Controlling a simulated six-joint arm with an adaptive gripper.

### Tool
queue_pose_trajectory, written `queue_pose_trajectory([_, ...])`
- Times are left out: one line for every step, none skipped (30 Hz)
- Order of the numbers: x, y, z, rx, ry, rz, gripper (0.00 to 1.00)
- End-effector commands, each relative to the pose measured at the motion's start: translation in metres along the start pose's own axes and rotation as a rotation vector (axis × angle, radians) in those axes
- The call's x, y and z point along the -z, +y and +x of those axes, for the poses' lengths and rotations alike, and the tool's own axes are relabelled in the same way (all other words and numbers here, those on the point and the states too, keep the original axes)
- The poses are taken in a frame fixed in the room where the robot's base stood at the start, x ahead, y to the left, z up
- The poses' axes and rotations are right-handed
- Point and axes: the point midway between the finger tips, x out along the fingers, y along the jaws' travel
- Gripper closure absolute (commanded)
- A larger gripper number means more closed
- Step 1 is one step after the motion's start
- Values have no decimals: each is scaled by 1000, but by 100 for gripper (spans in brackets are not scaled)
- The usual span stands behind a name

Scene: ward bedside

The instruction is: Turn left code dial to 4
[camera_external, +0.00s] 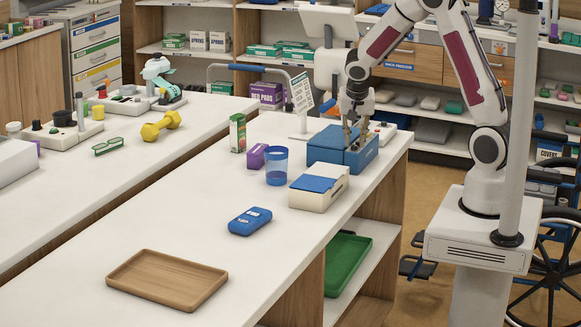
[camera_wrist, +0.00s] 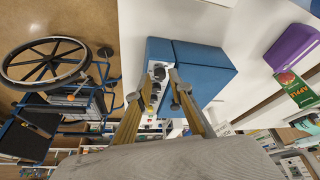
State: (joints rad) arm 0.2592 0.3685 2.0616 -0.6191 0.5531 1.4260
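A blue lockbox (camera_external: 325,148) stands near the far end of the white counter. In the wrist view, the blue box (camera_wrist: 205,72) has a pale side panel with several small round dials (camera_wrist: 158,74) in a row. My gripper (camera_external: 354,143) points down at the box's right part. In the wrist view, my gripper (camera_wrist: 160,87) has its two fingertips apart, on either side of the dial row. Nothing is clearly held. Whether a finger touches a dial cannot be told. The dial digits are too small to read, and the fingers partly cover the panel.
A white box with a blue lid (camera_external: 318,187), a blue cup (camera_external: 276,166), a purple box (camera_external: 257,157) and a green carton (camera_external: 238,133) stand close to the lockbox. A blue device (camera_external: 250,221) and a wooden tray (camera_external: 168,281) lie nearer. Counter between them is clear.

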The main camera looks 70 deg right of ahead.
Motion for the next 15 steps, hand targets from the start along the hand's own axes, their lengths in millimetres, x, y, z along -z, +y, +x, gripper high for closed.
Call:
queue_pose_trajectory([0, -1, -5, 3, 2, 1, 79])
queue_pose_trajectory([1, -1, -7, 3, 2, 1, 79])
queue_pose_trajectory([0, -1, -11, 3, 2, 0, 79])
queue_pose_trajectory([0, -1, -14, 2, 2, -1, 79])
queue_pose_trajectory([0, -1, -17, 3, 1, -1, 79])
queue_pose_trajectory([0, -1, -22, 5, 2, 0, 79])
queue_pose_trajectory([0, -1, -26, 4, 2, 1, 79])
queue_pose_trajectory([0, -1, -29, 4, 2, 0, 79])
queue_pose_trajectory([1, -1, -34, 4, 3, -1, 79])
queue_pose_trajectory([1, -1, -38, 5, 2, 0, 79])
queue_pose_trajectory([0, -1, -42, 4, 2, 0, 79])
queue_pose_trajectory([1, -1, -47, 4, 2, 0, 79])
queue_pose_trajectory([1, -1, -52, 5, 3, 1, 79])
queue_pose_trajectory([1, -1, -56, 4, 3, 0, 79])
queue_pose_trajectory([0, -1, -61, 5, 2, 0, 79])
